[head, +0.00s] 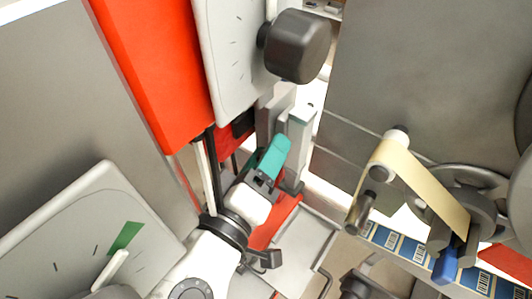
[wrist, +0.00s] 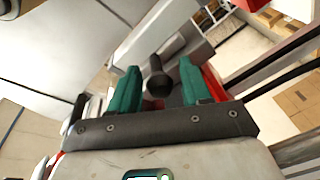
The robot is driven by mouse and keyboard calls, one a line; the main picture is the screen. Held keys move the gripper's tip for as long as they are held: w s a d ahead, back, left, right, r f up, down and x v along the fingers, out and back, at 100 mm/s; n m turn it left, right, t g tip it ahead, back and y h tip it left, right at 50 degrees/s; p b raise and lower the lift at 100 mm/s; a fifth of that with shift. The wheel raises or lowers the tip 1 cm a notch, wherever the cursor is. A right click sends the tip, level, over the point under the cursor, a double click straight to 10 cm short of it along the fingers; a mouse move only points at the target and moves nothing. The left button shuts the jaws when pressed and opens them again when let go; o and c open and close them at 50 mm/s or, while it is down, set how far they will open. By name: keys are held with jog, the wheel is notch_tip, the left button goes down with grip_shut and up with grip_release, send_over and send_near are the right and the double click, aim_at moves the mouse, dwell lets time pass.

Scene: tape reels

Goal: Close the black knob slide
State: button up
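A small black knob (wrist: 156,83) on a short dark stem shows in the wrist view. The stem runs back toward a grey metal bar (wrist: 150,38), which seems to be part of the slide. My gripper (wrist: 159,68) has two teal fingers standing wide apart, one on each side of the knob in the picture. A gap shows between the knob and each finger, and the fingers hold nothing. In the head view my gripper (head: 280,143) is beside upright grey metal parts (head: 298,130). The small knob is hidden there.
A large black knob (head: 300,47) juts from a white dial plate (head: 232,55) above my gripper. A red panel (head: 150,65) stands at left. A roller with cream tape (head: 428,185) and a blue label strip (head: 415,256) are at right. Cardboard boxes (wrist: 298,98) show in the wrist view.

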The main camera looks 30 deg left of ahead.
grip_shut()
dwell(0.3)
jog(key=s+d, duration=0.1)
jog(key=d, duration=0.6)
jog(key=shift+d, duration=0.25)
jog(key=shift+o, duration=0.8)
grip_release()
jog(key=shift+d, duration=0.15)
jog(key=shift+s, duration=0.1)
